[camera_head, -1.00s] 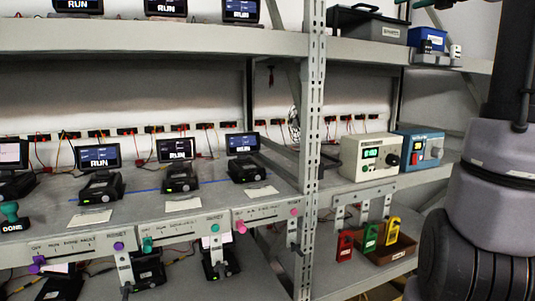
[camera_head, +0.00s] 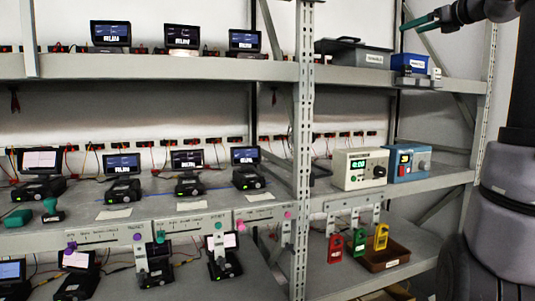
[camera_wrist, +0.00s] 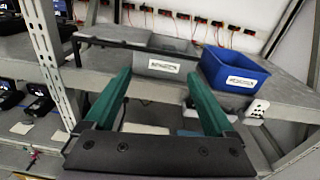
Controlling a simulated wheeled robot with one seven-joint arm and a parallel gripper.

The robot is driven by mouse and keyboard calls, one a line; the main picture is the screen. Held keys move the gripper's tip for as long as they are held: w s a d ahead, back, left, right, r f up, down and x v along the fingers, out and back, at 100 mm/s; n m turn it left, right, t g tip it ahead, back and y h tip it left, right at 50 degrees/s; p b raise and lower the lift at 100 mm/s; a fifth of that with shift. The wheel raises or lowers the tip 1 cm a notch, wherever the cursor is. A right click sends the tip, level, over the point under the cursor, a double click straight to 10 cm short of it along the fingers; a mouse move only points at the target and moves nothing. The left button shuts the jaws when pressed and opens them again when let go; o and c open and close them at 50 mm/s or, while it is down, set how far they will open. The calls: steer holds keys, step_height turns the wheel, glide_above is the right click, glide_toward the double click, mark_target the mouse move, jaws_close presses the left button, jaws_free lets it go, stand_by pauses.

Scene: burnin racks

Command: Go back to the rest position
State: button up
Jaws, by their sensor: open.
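My gripper (camera_head: 410,23) is at the upper right in the head view, in the air at the height of the top shelf's bins. In the wrist view its two green fingers (camera_wrist: 158,82) stand apart with nothing between them. Beyond the fingers in the wrist view are a grey bin (camera_wrist: 160,65) and a blue bin (camera_wrist: 232,72) on a shelf. The grey bin (camera_head: 357,55) and blue bin (camera_head: 408,64) also show in the head view. The rest position itself is not marked in any view.
A metal rack with a perforated upright (camera_head: 303,150) fills the view. Its shelves hold several small devices with screens, a white power unit (camera_head: 360,168) and a blue one (camera_head: 408,162). Red, green and yellow tags (camera_head: 359,242) hang above a brown tray (camera_head: 385,256).

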steer(key=s+a+f+n+g, duration=0.6)
steer(key=s+a+f+n, duration=0.55)
steer(key=a+f, duration=0.35)
steer(key=s+a+f+n+g+h, duration=0.1)
steer(key=s+a+f+n+h, duration=0.1)
steer(key=s+f+n, duration=0.5)
steer(key=s+a+f+n+g+h, duration=0.2)
steer(key=s+f+n, duration=0.5)
steer(key=f+n, duration=0.1)
steer(key=shift+s+a+f, duration=0.35)
steer(key=shift+s+f, duration=0.05)
steer(key=shift+f, duration=0.45)
